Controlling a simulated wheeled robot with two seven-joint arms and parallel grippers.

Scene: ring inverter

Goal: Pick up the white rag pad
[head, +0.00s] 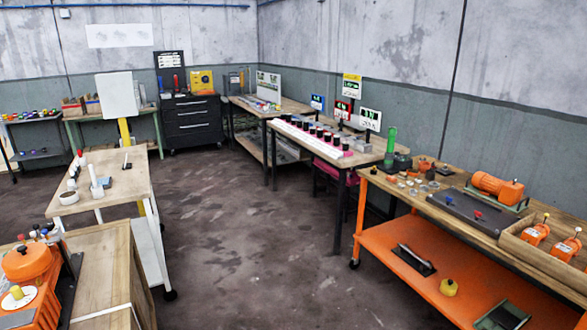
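I cannot pick out a white rag pad for certain in the head view. Neither of my grippers is in view.
The dark floor (230,235) is open between the left tables and the right benches. An orange-shelved bench (430,265) stands at right, a bench with black cups (325,150) behind it. A black drawer cabinet (191,122) is at the back. A wooden crate-like bench (108,265) is near left.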

